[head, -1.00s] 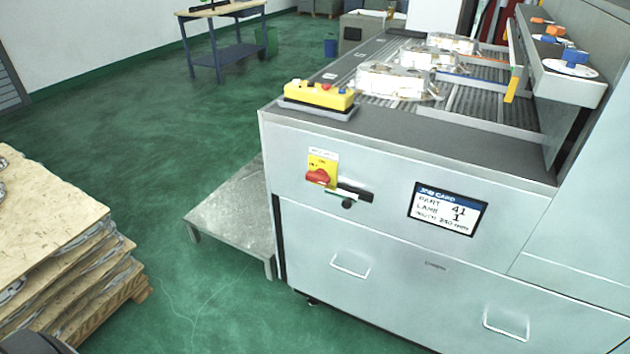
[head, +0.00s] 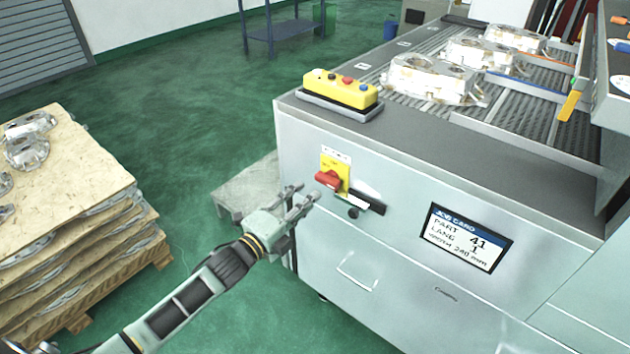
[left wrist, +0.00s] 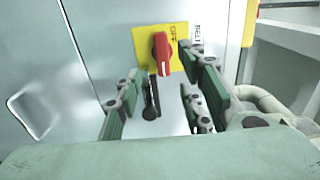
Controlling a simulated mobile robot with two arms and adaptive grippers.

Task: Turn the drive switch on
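The drive switch is a red rotary handle (head: 328,179) on a yellow plate (head: 336,163) on the machine's front panel. The handle lies roughly crosswise on the panel. In the left wrist view the red handle (left wrist: 161,53) is upright in the picture, and "OFF" can be read on the plate beside it. My left gripper (head: 301,201) is in front of the panel, a little left of and below the switch, apart from it. Its fingers are spread and empty; in the left wrist view the gripper (left wrist: 162,82) has the handle ahead, between and beyond its fingertips. My right gripper is not in view.
A black bar with a round knob (head: 353,213) is just below the switch. A yellow button box (head: 341,90) sits on the machine's top edge. A job-card screen (head: 467,237) is to the right. Stacked boards with castings (head: 72,190) stand left; a low metal platform (head: 240,191) is behind my gripper.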

